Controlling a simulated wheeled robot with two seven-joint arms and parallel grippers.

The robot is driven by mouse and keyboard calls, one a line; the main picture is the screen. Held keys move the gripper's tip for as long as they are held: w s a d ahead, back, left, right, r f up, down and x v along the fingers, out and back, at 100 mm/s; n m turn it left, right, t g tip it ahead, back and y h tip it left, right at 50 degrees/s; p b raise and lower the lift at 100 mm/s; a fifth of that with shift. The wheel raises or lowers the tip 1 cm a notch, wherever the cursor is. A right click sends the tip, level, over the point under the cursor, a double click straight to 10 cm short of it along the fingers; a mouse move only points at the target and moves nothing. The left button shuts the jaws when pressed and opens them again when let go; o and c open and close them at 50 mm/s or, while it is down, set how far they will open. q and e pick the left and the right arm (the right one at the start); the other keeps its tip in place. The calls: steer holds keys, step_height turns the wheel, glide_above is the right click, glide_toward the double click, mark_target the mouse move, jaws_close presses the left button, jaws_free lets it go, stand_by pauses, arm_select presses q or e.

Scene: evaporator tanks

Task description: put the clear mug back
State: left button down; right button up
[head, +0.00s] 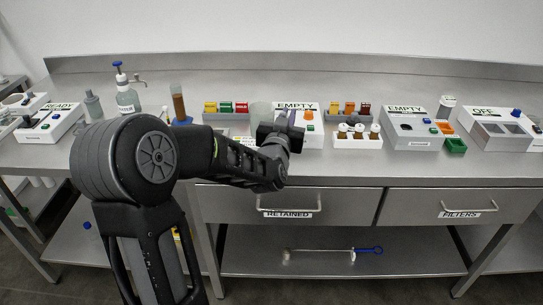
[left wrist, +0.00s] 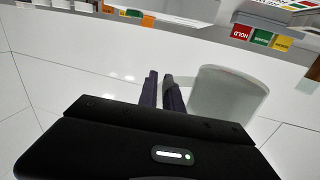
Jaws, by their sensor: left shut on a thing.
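The clear mug (left wrist: 226,95) is a pale, see-through cup just right of my left fingers in the left wrist view. In the head view the mug (head: 260,113) shows beside my left gripper (head: 284,121), in front of the back row of the bench. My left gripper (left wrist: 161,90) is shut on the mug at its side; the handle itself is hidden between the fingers. I cannot tell whether the mug's base touches anything. My right gripper is in neither view.
A box labelled EMPTY (head: 312,133) stands right of the mug. A grey rack with yellow, green and red labels (head: 226,117) is to its left. A white rack of bottles (head: 357,142) stands further right. The front strip of the bench (head: 340,168) is clear.

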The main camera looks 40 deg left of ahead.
arm_select(q)
step_height(320, 180, down, 6)
steer(key=shift+r, duration=0.25)
steer(key=shift+f, duration=0.1)
step_height(320, 180, down, 4)
steer(key=shift+r, duration=0.25)
steer(key=c, duration=2)
jaws_free()
steer(key=shift+f, duration=0.25)
steer(key=o, duration=0.5)
steer(key=shift+r, duration=0.1)
